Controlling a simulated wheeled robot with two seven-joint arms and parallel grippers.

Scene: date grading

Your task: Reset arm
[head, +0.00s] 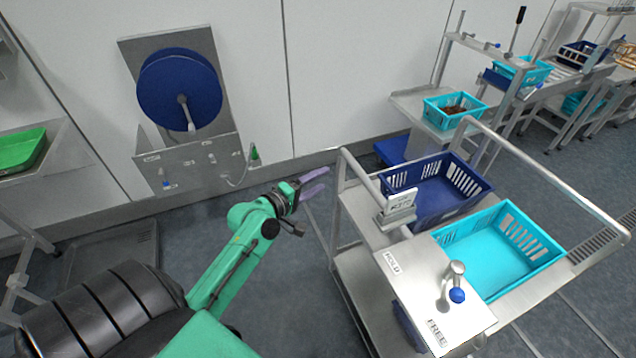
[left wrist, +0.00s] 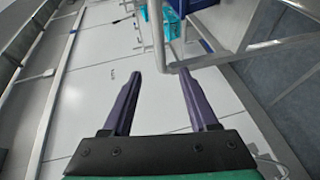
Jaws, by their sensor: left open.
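My left arm is green and reaches in from the lower left of the head view. My left gripper (head: 318,181) has purple fingers and is held in the air just left of the metal cart. In the left wrist view, the two fingers of the left gripper (left wrist: 165,85) stand wide apart with nothing between them. My right gripper is not in either view.
The metal cart (head: 463,323) carries a dark blue crate (head: 440,212) and an empty cyan crate (head: 490,268). A blue hose reel (head: 178,85) hangs on the wall. A cyan crate of dates (head: 437,117) stands farther back.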

